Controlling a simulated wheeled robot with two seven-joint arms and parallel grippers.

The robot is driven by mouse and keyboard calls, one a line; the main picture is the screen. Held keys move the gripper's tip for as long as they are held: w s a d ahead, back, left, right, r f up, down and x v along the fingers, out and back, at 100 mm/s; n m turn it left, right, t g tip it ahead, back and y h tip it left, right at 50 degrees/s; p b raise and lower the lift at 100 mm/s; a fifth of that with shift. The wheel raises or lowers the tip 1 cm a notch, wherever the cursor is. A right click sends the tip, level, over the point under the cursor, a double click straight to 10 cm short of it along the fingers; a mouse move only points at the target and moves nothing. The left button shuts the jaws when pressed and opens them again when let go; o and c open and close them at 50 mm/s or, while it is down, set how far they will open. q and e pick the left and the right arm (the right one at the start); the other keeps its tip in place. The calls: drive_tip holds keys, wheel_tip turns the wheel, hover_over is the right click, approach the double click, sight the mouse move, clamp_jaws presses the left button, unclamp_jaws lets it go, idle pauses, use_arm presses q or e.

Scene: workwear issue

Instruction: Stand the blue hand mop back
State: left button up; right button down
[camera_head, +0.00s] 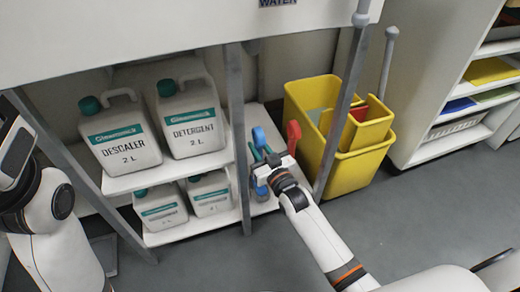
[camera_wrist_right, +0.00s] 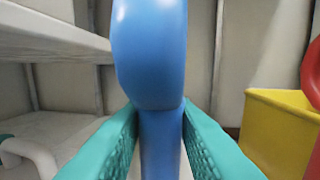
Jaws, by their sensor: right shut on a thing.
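The blue hand mop (camera_head: 259,138) is upright at the right end of the low shelf unit, beside a table leg. Its rounded blue top and narrower neck fill the middle of the right wrist view (camera_wrist_right: 150,55). My right gripper (camera_head: 264,160) is shut on it, with one teal finger on each side of the neck. More blue shows below the gripper, but the gripper partly hides the lower end, and I cannot tell what it rests on. My left arm is at the left edge of the head view; its fingers do not show.
A red-topped item (camera_head: 293,134) stands close right of my gripper. A yellow bucket (camera_head: 346,178) is right of it, behind a slanted grey leg (camera_head: 341,115). White descaler (camera_head: 122,135) and detergent (camera_head: 190,120) jugs stand on the shelf left. Floor at front is clear.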

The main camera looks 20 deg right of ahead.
idle(0.3)
drive_tip(key=c, duration=1.1)
unclamp_jaws()
drive_tip(key=shift+f, duration=0.15)
drive_tip(key=shift+s, duration=0.1)
